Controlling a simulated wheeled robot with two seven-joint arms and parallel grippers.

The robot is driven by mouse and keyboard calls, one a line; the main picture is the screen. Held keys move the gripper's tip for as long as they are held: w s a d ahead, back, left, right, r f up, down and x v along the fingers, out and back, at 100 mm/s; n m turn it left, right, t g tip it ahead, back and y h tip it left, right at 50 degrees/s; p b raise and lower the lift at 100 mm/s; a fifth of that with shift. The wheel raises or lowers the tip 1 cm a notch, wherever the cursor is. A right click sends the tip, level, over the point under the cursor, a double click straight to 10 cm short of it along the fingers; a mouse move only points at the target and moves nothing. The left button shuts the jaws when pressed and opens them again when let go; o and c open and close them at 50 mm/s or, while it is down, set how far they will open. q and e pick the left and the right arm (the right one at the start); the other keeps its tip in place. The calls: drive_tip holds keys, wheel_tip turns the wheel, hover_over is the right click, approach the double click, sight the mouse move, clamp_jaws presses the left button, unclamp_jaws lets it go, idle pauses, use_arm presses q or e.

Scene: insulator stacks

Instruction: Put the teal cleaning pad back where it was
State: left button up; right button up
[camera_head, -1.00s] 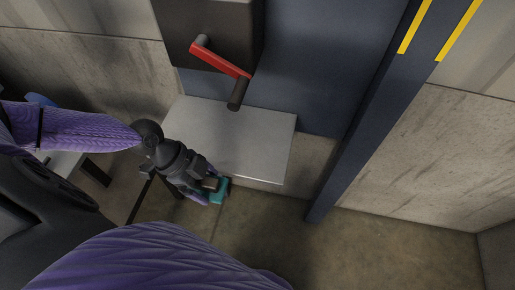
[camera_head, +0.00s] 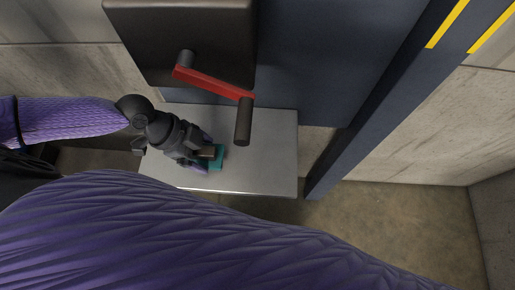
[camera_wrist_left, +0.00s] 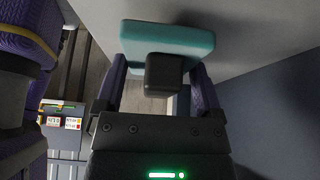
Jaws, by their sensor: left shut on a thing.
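The teal cleaning pad (camera_head: 216,161) is a flat teal block with a dark handle block (camera_wrist_left: 163,73) on its back. My left gripper (camera_head: 206,153) is shut on this handle; one finger shows on each side of it in the left wrist view. The pad (camera_wrist_left: 168,38) shows beyond the fingers there. In the head view the pad appears over the left part of a grey metal shelf (camera_head: 262,165). I cannot tell whether it touches the shelf. My right gripper is not in view.
A dark box (camera_head: 180,30) with a red crank lever (camera_head: 215,83) is above the shelf, close to my left gripper. A blue-grey post (camera_head: 375,110) with yellow stripes stands right of the shelf. The shelf's right part is bare. My purple arm fills the foreground.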

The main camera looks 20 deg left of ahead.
use_arm(q)
approach(268, 164)
drive_tip(key=x, duration=0.5)
drive_tip(key=shift+w+d+b, duration=0.1)
drive_tip(key=shift+d+b, duration=0.2)
drive_tip(key=shift+d, duration=0.1)
drive_tip(key=shift+w+d+f+b, duration=0.1)
drive_tip(key=shift+d+f+b, duration=0.1)
drive_tip(key=shift+f+b, duration=0.35)
drive_tip(key=shift+f, duration=0.35)
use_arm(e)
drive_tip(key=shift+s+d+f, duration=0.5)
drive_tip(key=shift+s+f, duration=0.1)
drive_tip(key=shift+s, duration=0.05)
use_arm(q)
drive_tip(key=o, duration=1.3)
drive_tip(key=shift+a, duration=0.1)
drive_tip(key=shift+o, duration=0.2)
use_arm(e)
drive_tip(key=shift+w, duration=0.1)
